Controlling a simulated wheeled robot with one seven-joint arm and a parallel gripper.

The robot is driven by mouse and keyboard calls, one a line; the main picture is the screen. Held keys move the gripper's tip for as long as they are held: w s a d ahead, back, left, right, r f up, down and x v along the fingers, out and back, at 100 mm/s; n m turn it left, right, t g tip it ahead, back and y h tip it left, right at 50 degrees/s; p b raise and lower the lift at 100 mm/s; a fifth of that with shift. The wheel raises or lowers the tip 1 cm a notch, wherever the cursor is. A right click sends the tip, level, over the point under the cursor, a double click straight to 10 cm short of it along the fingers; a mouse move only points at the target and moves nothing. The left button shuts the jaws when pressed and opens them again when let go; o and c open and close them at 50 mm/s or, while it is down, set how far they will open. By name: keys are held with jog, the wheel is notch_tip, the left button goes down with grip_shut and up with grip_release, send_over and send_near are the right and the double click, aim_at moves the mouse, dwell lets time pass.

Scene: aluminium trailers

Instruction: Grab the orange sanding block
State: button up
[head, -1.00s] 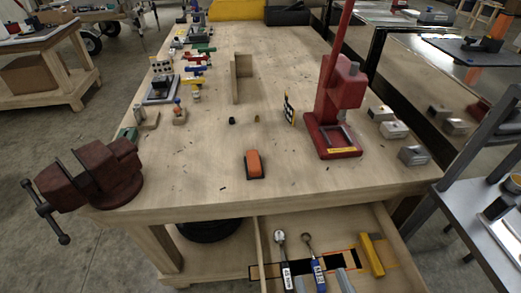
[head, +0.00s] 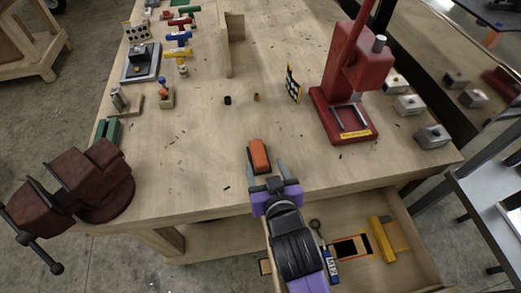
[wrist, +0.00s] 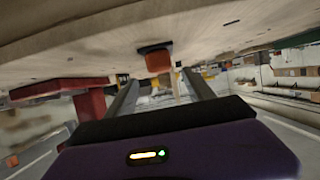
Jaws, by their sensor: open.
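The orange sanding block (head: 259,156), with a dark base, lies on the wooden workbench near its front edge. It also shows in the wrist view (wrist: 157,59), beyond and between the fingers. My gripper (head: 268,172) is at the front edge of the bench, just in front of the block, with its fingers pointing toward it. In the wrist view my gripper (wrist: 160,92) is open and nothing is between its fingers. In the head view the fingertips look close to the block's near end; whether they touch it I cannot tell.
A red press (head: 345,105) stands to the right and a dark red vise (head: 85,185) at the left corner. An upright wooden piece (head: 228,50) stands farther back. An open drawer (head: 400,205) with tools is below the front edge. The bench around the block is clear.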

aim_at(260, 157)
jog(key=shift+p+x, duration=0.65)
jog(key=shift+x, duration=3.1)
jog(key=shift+a, duration=0.1)
grip_shut()
